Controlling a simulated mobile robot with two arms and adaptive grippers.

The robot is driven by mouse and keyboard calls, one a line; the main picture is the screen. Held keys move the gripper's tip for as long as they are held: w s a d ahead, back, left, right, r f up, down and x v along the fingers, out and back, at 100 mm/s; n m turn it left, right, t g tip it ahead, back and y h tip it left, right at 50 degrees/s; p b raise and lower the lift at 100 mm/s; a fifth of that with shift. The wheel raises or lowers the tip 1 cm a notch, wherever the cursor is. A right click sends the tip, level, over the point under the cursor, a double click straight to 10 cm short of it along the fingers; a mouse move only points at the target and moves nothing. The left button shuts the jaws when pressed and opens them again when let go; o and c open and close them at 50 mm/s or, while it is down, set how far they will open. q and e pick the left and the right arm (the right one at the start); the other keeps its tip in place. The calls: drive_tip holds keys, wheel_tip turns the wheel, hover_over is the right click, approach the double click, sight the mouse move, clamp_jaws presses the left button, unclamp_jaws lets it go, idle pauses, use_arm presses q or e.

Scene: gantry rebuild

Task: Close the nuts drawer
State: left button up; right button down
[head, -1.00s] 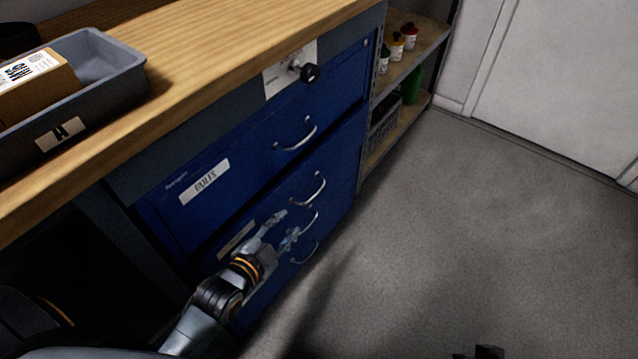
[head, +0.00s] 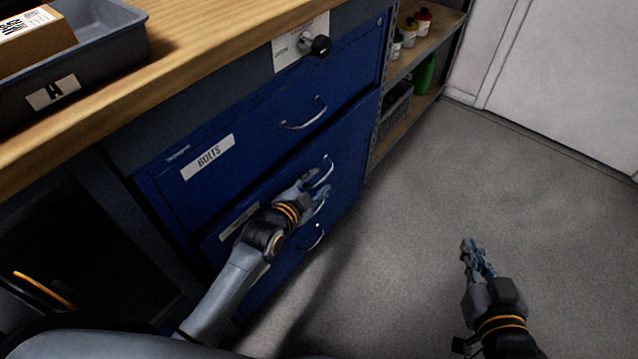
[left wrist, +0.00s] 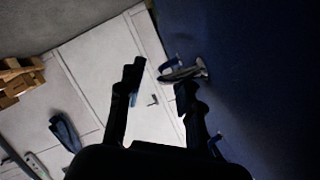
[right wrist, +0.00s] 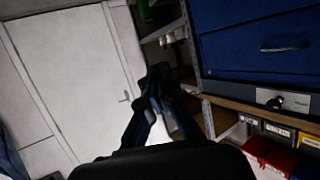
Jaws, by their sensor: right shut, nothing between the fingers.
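The blue drawer cabinet has a top drawer (head: 255,130) labelled BOLTS. The drawer below (head: 345,155) has a label (head: 238,220) too small and partly hidden to read. I cannot tell how far this lower drawer stands out. My left gripper (head: 314,188) is open at that drawer's handle (head: 325,168), its fingers in front of the blue face. In the left wrist view, a metal handle (left wrist: 182,72) is close to the right finger of the left gripper (left wrist: 161,80). My right gripper (head: 472,250) is shut and empty over the floor, clear of the cabinet.
A wooden worktop (head: 190,70) with a grey bin (head: 115,30) overhangs the cabinet. Another drawer handle (head: 313,238) is lower down. Open shelves (head: 425,60) with small bottles stand beyond the cabinet. The floor (head: 540,200) to the right is clear.

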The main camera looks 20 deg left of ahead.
use_arm(q)
drive_tip(key=shift+w+d+f, duration=0.15)
drive_tip(key=shift+w+f, duration=0.05)
drive_tip(key=shift+w, duration=0.45)
use_arm(e)
drive_tip(key=shift+w+a+r+t+y, duration=0.2)
drive_tip(key=shift+r+t, duration=0.15)
drive_tip(key=shift+r, duration=0.15)
drive_tip(key=shift+w+a+r+t+y, duration=0.1)
drive_tip(key=shift+w+r+t, duration=0.05)
drive_tip(key=shift+r+t, duration=0.3)
use_arm(q)
clamp_jaws()
